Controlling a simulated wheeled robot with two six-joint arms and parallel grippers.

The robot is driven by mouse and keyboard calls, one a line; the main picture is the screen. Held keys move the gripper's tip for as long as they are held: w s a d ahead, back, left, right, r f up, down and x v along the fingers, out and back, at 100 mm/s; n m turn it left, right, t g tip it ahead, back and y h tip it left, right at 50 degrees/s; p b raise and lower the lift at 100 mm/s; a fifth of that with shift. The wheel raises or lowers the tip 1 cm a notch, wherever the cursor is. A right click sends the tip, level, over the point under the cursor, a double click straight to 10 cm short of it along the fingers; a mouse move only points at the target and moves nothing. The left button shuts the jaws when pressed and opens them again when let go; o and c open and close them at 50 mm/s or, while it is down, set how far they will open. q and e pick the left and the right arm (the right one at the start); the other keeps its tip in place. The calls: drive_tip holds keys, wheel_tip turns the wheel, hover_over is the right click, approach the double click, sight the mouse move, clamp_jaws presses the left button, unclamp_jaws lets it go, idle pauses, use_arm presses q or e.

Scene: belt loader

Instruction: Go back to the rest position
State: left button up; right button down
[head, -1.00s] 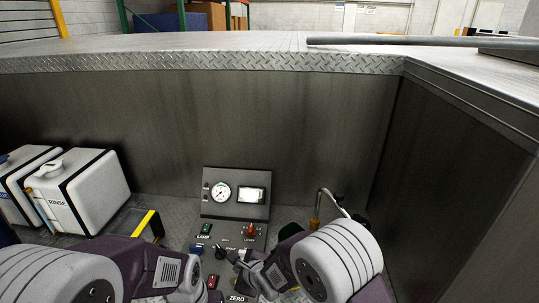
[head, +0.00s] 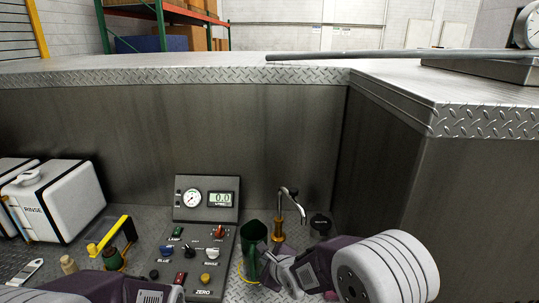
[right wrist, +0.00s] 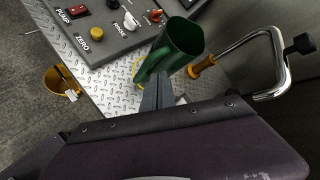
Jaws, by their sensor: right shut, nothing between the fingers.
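My right gripper (head: 262,262) is shut and empty, low over the deck beside a green jug (head: 251,252). In the right wrist view its closed fingers (right wrist: 156,92) point at the jug (right wrist: 182,42), which overlaps their tips; I cannot tell whether they touch. Of my left arm only links show at the bottom edge of the head view; its fingers are out of frame.
A control panel (head: 207,262) with a gauge and a display reading 0.0 stands left of the jug. A bent metal spout (head: 280,222) rises behind it. A white RINSE tank (head: 62,203) stands left. Steel walls (head: 200,135) close the back and right.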

drive_tip(key=s+d+f+n+g+h+b, duration=0.1)
drive_tip(key=s+d+n+h, duration=0.2)
drive_tip(key=d, duration=0.6)
drive_tip(key=s+d+n+g+h+b, duration=0.1)
drive_tip(key=s+d+n, duration=0.1)
drive_tip(key=s+d, duration=0.55)
use_arm(q)
drive_tip(key=shift+s+d+f, duration=0.15)
drive_tip(key=shift+s+f, duration=0.05)
drive_tip(key=shift+f, duration=0.3)
drive_tip(key=shift+s+d+f, duration=0.1)
drive_tip(key=shift+s+f, duration=0.05)
drive_tip(key=shift+f, duration=0.3)
use_arm(e)
drive_tip(key=s+d+f+n+g, duration=0.1)
drive_tip(key=s+f+n+g, duration=0.1)
drive_tip(key=s+n, duration=0.5)
drive_tip(key=s+d+f+n+g, duration=0.2)
drive_tip(key=s+f+n+g, duration=0.1)
drive_tip(key=s+n, duration=0.4)
drive_tip(key=n+g, duration=0.1)
drive_tip(key=n, duration=0.1)
drive_tip(key=shift+f+n, duration=0.15)
drive_tip(key=shift+n, duration=0.25)
drive_tip(key=c, duration=2.1)
unclamp_jaws()
drive_tip(key=shift+c, duration=0.2)
